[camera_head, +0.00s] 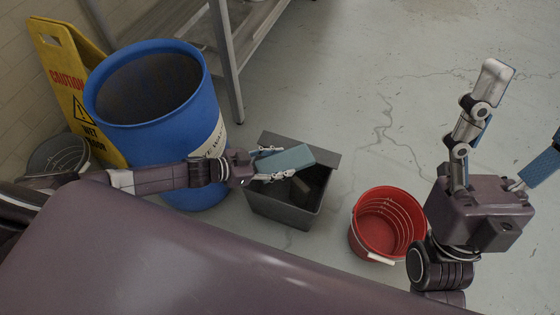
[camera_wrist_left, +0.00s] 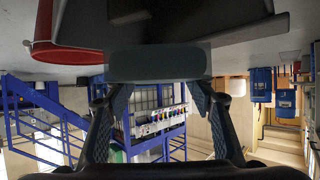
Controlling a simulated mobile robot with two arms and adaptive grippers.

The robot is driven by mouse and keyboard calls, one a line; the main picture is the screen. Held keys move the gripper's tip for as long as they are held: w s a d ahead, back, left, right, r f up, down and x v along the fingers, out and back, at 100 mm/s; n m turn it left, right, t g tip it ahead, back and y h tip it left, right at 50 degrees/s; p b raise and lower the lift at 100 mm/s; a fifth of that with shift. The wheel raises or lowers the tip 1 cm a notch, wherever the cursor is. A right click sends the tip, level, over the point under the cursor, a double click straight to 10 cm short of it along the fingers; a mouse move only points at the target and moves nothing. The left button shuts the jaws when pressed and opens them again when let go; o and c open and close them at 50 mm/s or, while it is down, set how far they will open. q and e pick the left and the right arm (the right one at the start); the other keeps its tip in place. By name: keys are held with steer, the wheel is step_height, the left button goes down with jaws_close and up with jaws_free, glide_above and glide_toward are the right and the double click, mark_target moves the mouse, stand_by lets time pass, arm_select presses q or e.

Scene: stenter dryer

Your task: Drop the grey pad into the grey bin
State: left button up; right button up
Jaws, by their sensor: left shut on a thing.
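The grey pad (camera_head: 286,158) is a blue-grey block held between the fingers of my left gripper (camera_head: 277,163). It is above the opening of the grey bin (camera_head: 283,211), near its left and far side. The pad also shows in the left wrist view (camera_wrist_left: 158,64), across both fingertips, with the dark bin (camera_wrist_left: 225,14) behind it. A small greyish thing (camera_head: 300,188) shows inside the bin; I cannot tell what it is. My right gripper (camera_head: 524,115) is at the right, its fingers spread wide, empty and away from the bin.
A red bucket (camera_head: 385,228) stands right of the bin and also shows in the left wrist view (camera_wrist_left: 67,30). A blue barrel (camera_head: 155,125), a yellow caution sign (camera_head: 70,85) and a metal table leg (camera_head: 229,65) are to the left. Floor beyond the bucket is clear.

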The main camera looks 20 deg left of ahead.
arm_select(q)
steer(key=o, duration=1.3)
steer(key=v, duration=1.2)
